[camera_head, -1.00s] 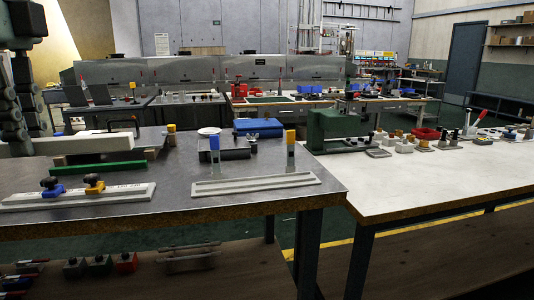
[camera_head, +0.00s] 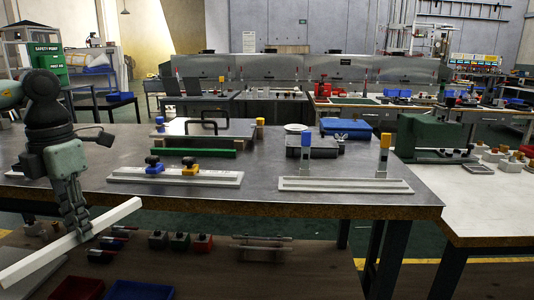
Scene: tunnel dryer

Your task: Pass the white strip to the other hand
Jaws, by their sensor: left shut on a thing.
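The white strip (camera_head: 112,217) is a long straight bar at the lower left, in front of the table's front edge. It slants, with its right end higher and its left end running down to the left picture edge. My left gripper (camera_head: 80,230) points downward and is shut on the strip, part way along it. The strip is held in the air, clear of the metal table. My right gripper is not in view.
The metal-topped table (camera_head: 265,175) bears a grey rail with blue and yellow knobs (camera_head: 175,174), a slotted grey plate (camera_head: 345,186) and a green bar (camera_head: 194,152). A lower shelf (camera_head: 210,270) holds small blocks and bins. A white-topped table (camera_head: 485,200) stands right.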

